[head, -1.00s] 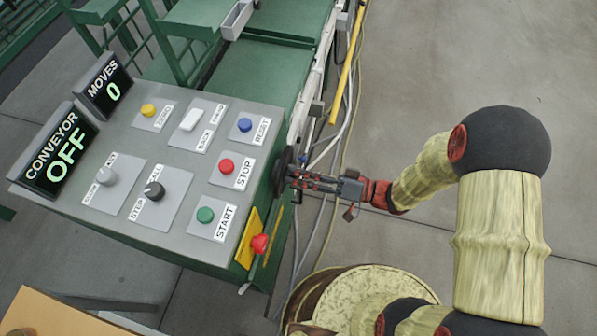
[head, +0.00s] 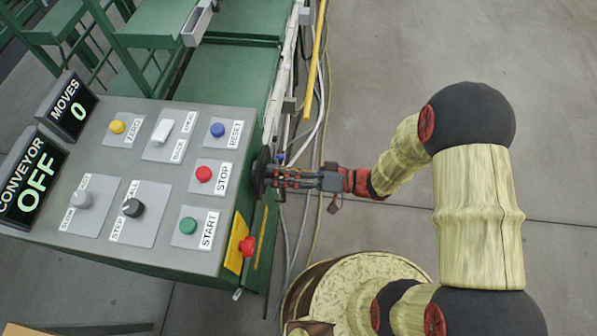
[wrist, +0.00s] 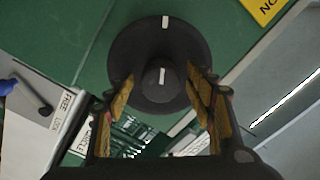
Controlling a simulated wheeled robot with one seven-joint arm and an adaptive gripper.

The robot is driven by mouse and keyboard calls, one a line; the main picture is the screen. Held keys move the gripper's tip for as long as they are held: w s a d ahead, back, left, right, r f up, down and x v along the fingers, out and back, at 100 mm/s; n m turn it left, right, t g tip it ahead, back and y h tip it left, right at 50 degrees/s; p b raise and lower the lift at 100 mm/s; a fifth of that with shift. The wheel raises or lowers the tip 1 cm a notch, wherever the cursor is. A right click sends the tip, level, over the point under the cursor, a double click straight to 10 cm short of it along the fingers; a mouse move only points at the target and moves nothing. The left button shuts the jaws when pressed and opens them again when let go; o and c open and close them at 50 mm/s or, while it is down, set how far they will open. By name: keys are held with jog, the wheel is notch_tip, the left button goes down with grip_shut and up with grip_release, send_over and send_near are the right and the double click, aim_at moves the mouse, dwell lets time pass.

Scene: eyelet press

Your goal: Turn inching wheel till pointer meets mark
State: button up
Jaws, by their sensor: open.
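The inching wheel (wrist: 133,52) is a black disc with a round hub (wrist: 153,91) on the green side of the machine. One white line is near its rim at the top, and another is on the hub, close to upright. I cannot tell a separate fixed mark. In the head view the wheel (head: 260,168) shows edge-on at the console's right side. My gripper (wrist: 163,92) is open, its yellow-padded fingers on either side of the hub. Contact with the hub is not clear. My gripper (head: 276,176) also shows in the head view, pointing left at the wheel.
The console (head: 150,205) carries several buttons and knobs, and its display (head: 33,180) reads CONVEYOR OFF. A red knob (head: 248,246) sits on a yellow plate. In the wrist view a FREE/LOCK lever (wrist: 33,95) is at left. Open floor lies right of the machine.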

jog(key=d, duration=1.2)
jog(key=shift+s, duration=0.4)
jog(key=shift+f, duration=0.15)
dwell(0.4)
